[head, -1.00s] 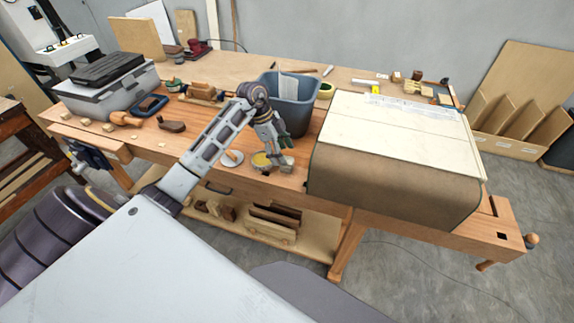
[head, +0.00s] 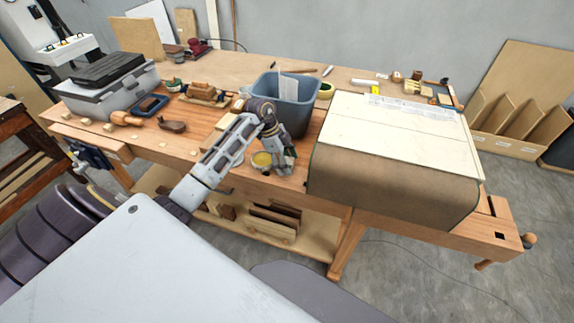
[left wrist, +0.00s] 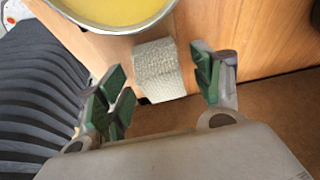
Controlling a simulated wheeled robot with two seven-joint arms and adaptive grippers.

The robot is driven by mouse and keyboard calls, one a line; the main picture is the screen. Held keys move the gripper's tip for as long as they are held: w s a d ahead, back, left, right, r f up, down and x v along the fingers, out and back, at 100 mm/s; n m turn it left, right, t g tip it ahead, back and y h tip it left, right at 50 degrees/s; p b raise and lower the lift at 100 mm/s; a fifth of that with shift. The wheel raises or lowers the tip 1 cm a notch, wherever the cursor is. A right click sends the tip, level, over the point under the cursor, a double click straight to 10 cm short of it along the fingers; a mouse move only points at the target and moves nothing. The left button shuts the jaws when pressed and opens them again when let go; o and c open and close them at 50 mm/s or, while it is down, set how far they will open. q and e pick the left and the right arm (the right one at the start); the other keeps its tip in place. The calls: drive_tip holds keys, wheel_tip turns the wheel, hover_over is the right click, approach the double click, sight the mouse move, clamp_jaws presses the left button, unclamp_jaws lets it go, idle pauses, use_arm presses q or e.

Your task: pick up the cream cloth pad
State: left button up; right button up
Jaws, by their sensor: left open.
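The cream cloth pad (left wrist: 155,64) is a small woven block on the wooden bench top, close below the rim of the bowl in the left wrist view. My left gripper (left wrist: 161,84) is open and empty. Its green-padded fingers stand either side of the pad's near end in that picture, with a gap on both sides. I cannot tell how far above the pad they are. In the head view my left gripper (head: 283,164) points down at the bench's front edge and hides most or all of the pad. My right gripper does not show.
A bowl of yellow liquid (head: 261,160) stands close beside the pad. A blue-grey bin (head: 294,105) is just behind my gripper. A large form with a cream top (head: 400,125) and brown bent front (head: 385,185) lies to the right.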

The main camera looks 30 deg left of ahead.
sight(287, 160)
use_arm(q)
drive_tip(key=c, duration=1)
drive_tip(key=shift+r, duration=0.15)
drive_tip(key=shift+r+b, duration=0.35)
drive_tip(key=shift+r, duration=4.5)
drive_tip(key=shift+o, duration=1.4)
drive_tip(key=shift+c, duration=1.4)
